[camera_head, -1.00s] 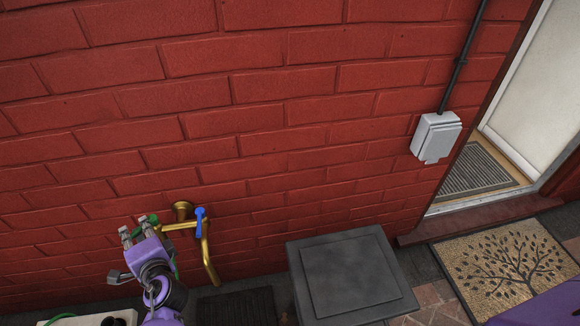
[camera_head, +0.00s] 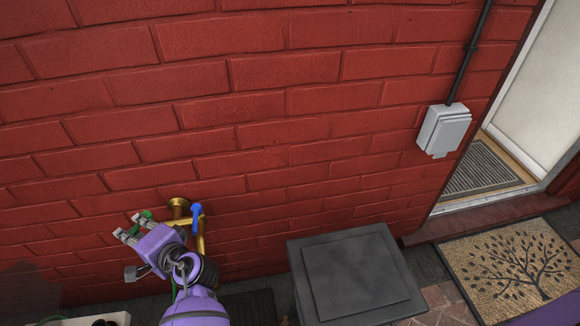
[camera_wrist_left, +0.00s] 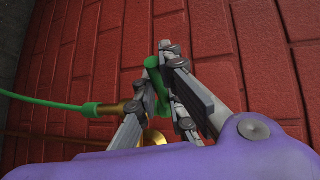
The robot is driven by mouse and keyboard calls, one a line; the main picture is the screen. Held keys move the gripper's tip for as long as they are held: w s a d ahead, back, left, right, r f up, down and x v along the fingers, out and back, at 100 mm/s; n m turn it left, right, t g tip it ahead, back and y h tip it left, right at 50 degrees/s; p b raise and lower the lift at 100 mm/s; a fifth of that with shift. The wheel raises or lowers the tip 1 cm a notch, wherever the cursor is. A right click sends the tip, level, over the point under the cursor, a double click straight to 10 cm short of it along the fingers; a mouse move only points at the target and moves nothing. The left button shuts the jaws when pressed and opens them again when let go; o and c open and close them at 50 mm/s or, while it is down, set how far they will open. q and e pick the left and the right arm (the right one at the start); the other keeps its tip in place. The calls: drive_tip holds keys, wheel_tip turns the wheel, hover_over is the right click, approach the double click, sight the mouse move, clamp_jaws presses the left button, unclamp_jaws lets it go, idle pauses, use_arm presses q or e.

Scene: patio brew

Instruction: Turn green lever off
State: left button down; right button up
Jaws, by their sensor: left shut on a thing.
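The green lever (camera_head: 146,214) sits on the brass tap at the red wall, partly hidden by my left gripper. In the left wrist view the green lever (camera_wrist_left: 157,82) stands between the fingers. My left gripper (camera_head: 131,226) is shut on it, and the same gripper shows in the left wrist view (camera_wrist_left: 160,95). The brass tap (camera_head: 178,205) also carries a blue lever (camera_head: 196,213) to the right, clear of my fingers. My right gripper is not in view.
A green hose (camera_wrist_left: 45,101) with a brass fitting (camera_wrist_left: 112,109) runs left from the tap. A dark box (camera_head: 350,275) stands right of the tap. A grey wall box (camera_head: 444,130), a doormat (camera_head: 515,265) and a doorway are farther right.

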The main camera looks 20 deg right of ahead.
use_arm(q)
drive_tip(key=shift+s+f, duration=0.1)
drive_tip(key=shift+f, duration=0.05)
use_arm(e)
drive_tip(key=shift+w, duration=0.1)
use_arm(q)
drive_tip(key=c, duration=1.8)
unclamp_jaws()
drive_tip(key=shift+c, duration=0.2)
drive_tip(key=shift+d, duration=0.1)
drive_tip(key=v, duration=1.2)
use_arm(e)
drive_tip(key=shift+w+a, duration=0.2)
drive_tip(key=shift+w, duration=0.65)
use_arm(q)
drive_tip(key=shift+c, duration=0.5)
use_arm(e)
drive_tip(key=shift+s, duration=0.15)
